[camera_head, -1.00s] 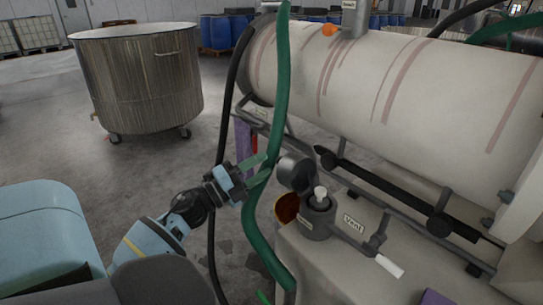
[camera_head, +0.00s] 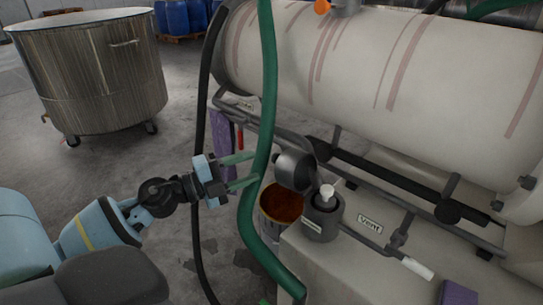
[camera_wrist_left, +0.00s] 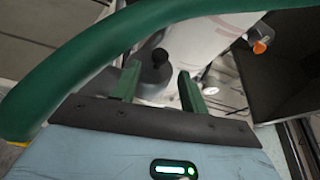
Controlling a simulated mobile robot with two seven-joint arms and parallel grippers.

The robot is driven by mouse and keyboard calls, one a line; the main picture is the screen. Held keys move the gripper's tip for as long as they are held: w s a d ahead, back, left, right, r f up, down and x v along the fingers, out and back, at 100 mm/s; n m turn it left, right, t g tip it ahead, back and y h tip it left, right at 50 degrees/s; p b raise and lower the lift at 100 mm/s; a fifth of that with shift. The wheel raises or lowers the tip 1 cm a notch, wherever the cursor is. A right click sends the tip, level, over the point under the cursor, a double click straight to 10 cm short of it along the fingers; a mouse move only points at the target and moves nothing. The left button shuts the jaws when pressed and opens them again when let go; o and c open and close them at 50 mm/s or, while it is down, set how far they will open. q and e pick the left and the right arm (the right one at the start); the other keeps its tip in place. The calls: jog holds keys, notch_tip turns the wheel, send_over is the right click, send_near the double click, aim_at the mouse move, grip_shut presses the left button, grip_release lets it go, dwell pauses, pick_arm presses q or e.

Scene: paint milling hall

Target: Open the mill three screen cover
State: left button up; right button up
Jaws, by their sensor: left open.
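My left gripper (camera_head: 250,169) is open and empty, with two green fingers pointing right. Its tips reach the green hose (camera_head: 264,120) in the head view; I cannot tell if they touch it. Just beyond the hose is a dark grey round cap (camera_head: 294,171) on the pipework below the big pale mill drum (camera_head: 400,75). Beside it stands a dark pot (camera_head: 323,217) with a white-tipped knob. I cannot tell which part is the screen cover. In the left wrist view a dark round part (camera_wrist_left: 155,68) shows beyond the open fingers (camera_wrist_left: 158,76). My right gripper is not visible.
The green hose also crosses close in the left wrist view (camera_wrist_left: 90,62). A black hose (camera_head: 200,110) hangs left of it. A bucket of red-brown liquid (camera_head: 280,203) stands below the cap. A "Vent" label (camera_head: 369,223) marks the pipe. A steel vat (camera_head: 90,75) stands on open floor.

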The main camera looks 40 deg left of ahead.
aim_at(276, 159)
pick_arm(q)
jog(key=shift+d, duration=0.1)
jog(key=shift+p+x, duration=0.8)
jog(key=shift+x, duration=3.1)
grip_shut()
